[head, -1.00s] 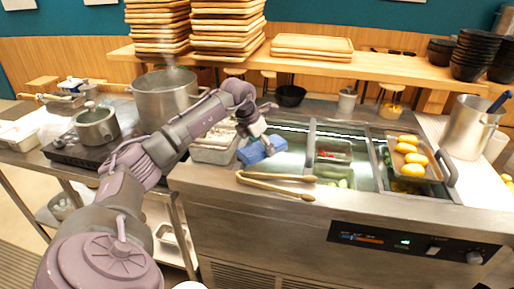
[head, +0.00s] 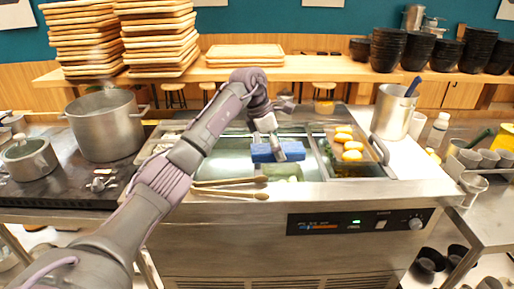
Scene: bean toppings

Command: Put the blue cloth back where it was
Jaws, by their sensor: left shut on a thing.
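The blue cloth (head: 293,151) shows in the head view as a folded block over the cold counter's wells, left of the tray of yellow items. My left gripper (head: 276,151) reaches down onto it from above and is shut on it. The gripper covers the middle of the cloth. I cannot tell whether the cloth touches the counter or hangs just above it. My right gripper is not in view.
Wooden tongs (head: 230,188) lie on the counter's front edge (head: 330,193). A tray of yellow items (head: 352,168) stands right of the cloth. A large pot (head: 104,125) and a lidded pot (head: 29,158) stand left. A metal pot (head: 391,112) stands at the back right.

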